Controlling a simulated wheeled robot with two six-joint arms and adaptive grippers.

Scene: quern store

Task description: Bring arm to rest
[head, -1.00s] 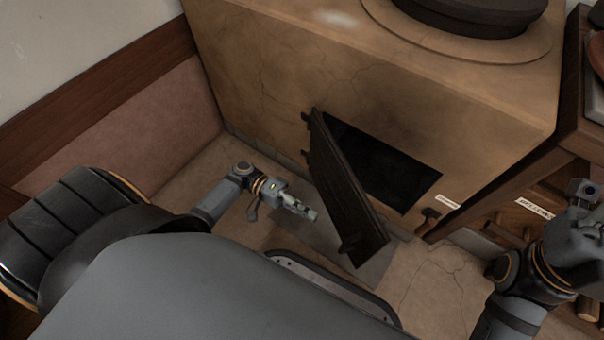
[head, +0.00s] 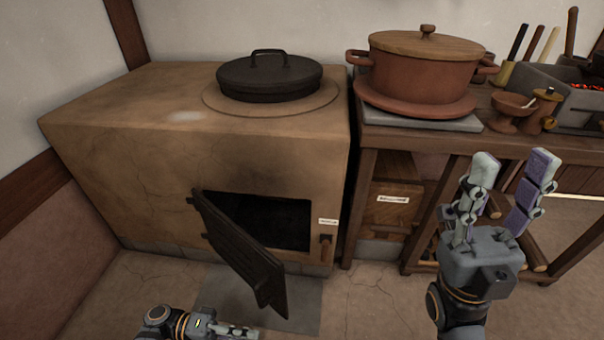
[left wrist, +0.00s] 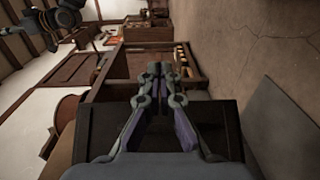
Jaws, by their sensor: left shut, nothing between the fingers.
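My left gripper (head: 240,331) is low in the head view, in front of and below the stove's open door (head: 240,250). Its fingers are together and empty. In the left wrist view the shut left gripper (left wrist: 160,70) points away from the camera, with a dark panel (left wrist: 108,125), likely the door, behind it. My right gripper (head: 508,190) is raised at the right of the head view, in front of the wooden bench. Its two fingers stand apart and point up, with nothing between them.
The clay stove (head: 130,145) carries a black lidded pot (head: 268,80); its firebox opening (head: 275,220) is dark. A clay pot (head: 420,75) with a wooden lid stands on the bench (head: 400,143). A grey floor plate (head: 305,305) lies under the door. Floor to the left is bare.

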